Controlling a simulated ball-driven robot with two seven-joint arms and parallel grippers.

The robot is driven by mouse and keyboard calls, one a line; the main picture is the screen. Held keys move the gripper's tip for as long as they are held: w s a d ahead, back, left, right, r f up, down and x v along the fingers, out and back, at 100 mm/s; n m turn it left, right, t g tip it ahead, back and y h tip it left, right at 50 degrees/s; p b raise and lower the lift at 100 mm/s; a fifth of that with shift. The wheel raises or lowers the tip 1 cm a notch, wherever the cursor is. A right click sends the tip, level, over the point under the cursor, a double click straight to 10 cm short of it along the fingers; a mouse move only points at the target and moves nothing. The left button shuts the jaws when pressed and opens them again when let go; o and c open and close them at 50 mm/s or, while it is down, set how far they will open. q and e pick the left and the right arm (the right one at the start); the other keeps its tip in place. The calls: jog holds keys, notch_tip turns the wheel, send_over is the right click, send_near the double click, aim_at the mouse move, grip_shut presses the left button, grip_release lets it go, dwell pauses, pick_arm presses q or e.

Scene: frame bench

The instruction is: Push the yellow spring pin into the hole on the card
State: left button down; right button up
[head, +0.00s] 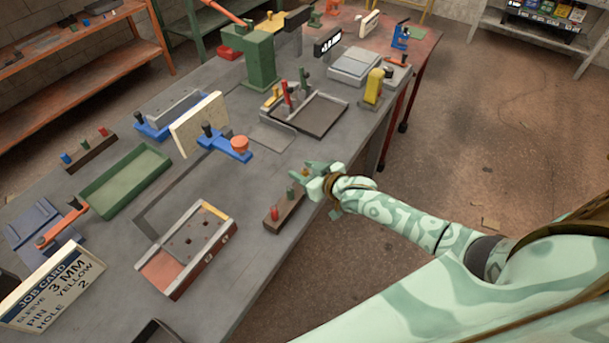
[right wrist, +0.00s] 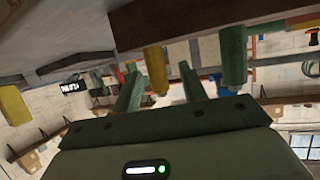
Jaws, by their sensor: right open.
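The yellow spring pin (right wrist: 155,70) stands in a small wooden rack (head: 285,212) at the bench's right edge. My right gripper (head: 306,173) is open at the rack's far end. In the right wrist view its two green fingers are apart, with the yellow pin between them. A green pin (right wrist: 233,62) and a red pin (head: 274,213) stand in the same rack. The job card (head: 52,285) at lower left reads sleeve 3 MM, pin yellow, hole 2. A grey and red frame block (head: 222,240) with several dark holes lies left of the rack. My left gripper does not show.
A green tray (head: 123,180) and a blue clamp (head: 232,148) lie beyond the frame block. A dark tray (head: 318,113) with upright handles and a green press (head: 261,62) stand farther back. Bare bench lies between the rack and the frame block.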

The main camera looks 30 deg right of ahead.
jog(key=shift+s, duration=0.1)
grip_shut()
